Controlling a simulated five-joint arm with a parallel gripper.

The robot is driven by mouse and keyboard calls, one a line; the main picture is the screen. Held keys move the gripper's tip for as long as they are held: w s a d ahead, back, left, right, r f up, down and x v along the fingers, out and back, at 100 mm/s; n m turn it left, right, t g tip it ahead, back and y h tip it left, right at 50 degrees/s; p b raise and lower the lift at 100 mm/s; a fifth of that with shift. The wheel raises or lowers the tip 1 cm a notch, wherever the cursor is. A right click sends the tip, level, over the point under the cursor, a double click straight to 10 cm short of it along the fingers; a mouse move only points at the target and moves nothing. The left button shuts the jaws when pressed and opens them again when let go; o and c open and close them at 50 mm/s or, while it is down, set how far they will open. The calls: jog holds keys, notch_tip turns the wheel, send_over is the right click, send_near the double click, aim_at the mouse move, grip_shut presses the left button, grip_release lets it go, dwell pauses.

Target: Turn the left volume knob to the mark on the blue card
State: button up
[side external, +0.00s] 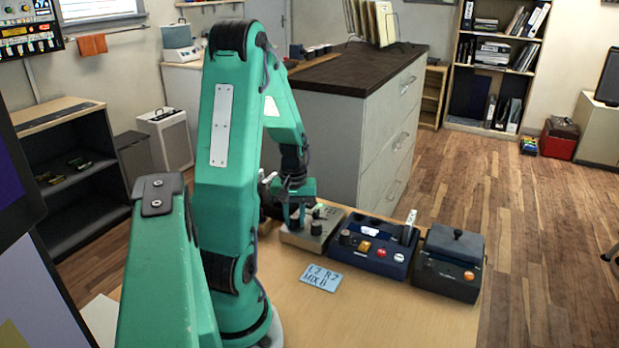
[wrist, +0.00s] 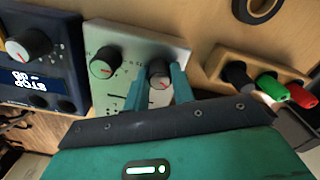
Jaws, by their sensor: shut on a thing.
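A beige panel box (side external: 330,214) with two dark knobs stands on the table under my gripper. In the wrist view the same panel (wrist: 120,32) appears pale, with slots and scale marks. My gripper (wrist: 158,90) is shut on one knob (wrist: 159,70), a finger on each side; this is the left knob in the side view, mostly hidden there by my gripper (side external: 296,218). The other knob (side external: 316,228) is free; it also shows in the wrist view (wrist: 104,62), with a pale cap. The blue card (side external: 321,277) lies in front of the panel with handwritten lettering, too small to read surely.
A dark blue unit (side external: 375,245) with a display, buttons and a knob stands right of the panel. A black box (side external: 450,262) with an orange button stands beyond it. In the wrist view, a wooden block (wrist: 222,62) carries black, green and red posts. The table front is clear.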

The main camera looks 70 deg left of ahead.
aim_at(294, 217)
jog(key=shift+s+m, duration=0.1)
jog(key=shift+m, duration=0.4)
jog(key=o, duration=1)
jog(key=shift+r, duration=0.1)
jog(key=shift+r, duration=3.85)
